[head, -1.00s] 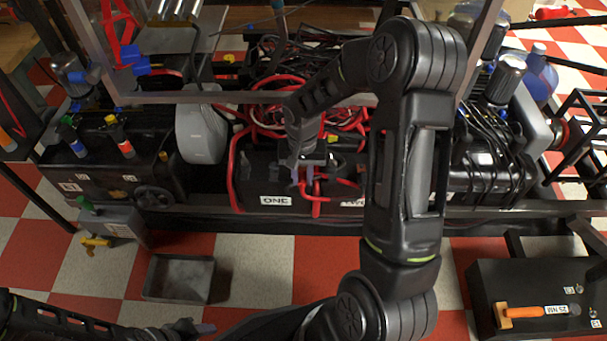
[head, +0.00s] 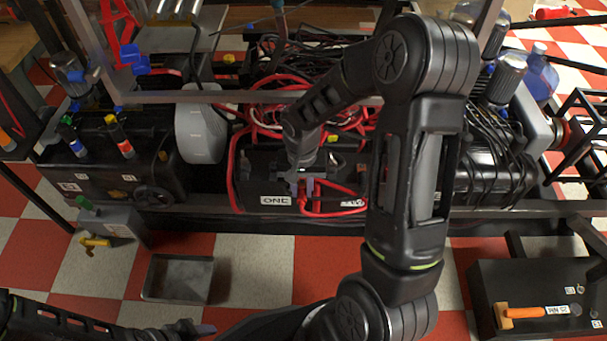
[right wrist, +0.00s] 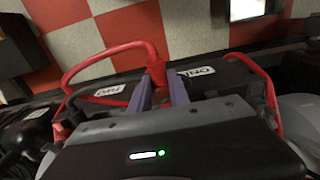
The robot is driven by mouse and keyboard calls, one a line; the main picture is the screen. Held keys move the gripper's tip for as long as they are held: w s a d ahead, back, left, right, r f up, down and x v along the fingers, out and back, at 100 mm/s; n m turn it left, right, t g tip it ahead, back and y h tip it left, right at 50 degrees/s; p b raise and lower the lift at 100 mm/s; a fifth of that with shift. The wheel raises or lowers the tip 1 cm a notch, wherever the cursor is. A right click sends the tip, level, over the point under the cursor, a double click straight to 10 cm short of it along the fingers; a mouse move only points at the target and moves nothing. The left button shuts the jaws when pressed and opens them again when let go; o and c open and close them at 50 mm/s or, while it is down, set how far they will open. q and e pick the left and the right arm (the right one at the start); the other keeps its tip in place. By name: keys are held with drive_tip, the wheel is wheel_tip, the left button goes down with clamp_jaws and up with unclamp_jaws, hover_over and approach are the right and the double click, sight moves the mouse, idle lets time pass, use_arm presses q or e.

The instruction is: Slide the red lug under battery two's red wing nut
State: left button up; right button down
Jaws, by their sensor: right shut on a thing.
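My right gripper (head: 305,188) is shut on the red lug end of a thick red cable (right wrist: 157,72), which sits between its purple fingers in the right wrist view. The gripper is at the front of the batteries, near the join of battery one (head: 275,200) and battery two (head: 352,204). The cable loops from the fingers toward battery two (right wrist: 104,91). A small red part (right wrist: 61,130) shows beside battery two in the right wrist view; I cannot tell if it is the wing nut. My left gripper (head: 197,329) is low at the left, away from the batteries; its jaws are unclear.
Red and black cables (head: 300,115) lie tangled behind the batteries. A metal frame bar (head: 235,97) crosses above them. A grey tray (head: 178,298) stands on the checkered floor, and an orange-handled tool (head: 537,311) lies on a black box at the lower right.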

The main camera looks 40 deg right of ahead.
sight(302, 194)
drive_tip(key=shift+r, duration=0.15)
drive_tip(key=shift+s+a+r+p, duration=0.2)
drive_tip(key=shift+r+p, duration=0.4)
drive_tip(key=shift+r, duration=0.1)
drive_tip(key=shift+s+a+r+p, duration=0.15)
drive_tip(key=shift+s+r+p, duration=0.05)
drive_tip(key=shift+r+p, duration=0.45)
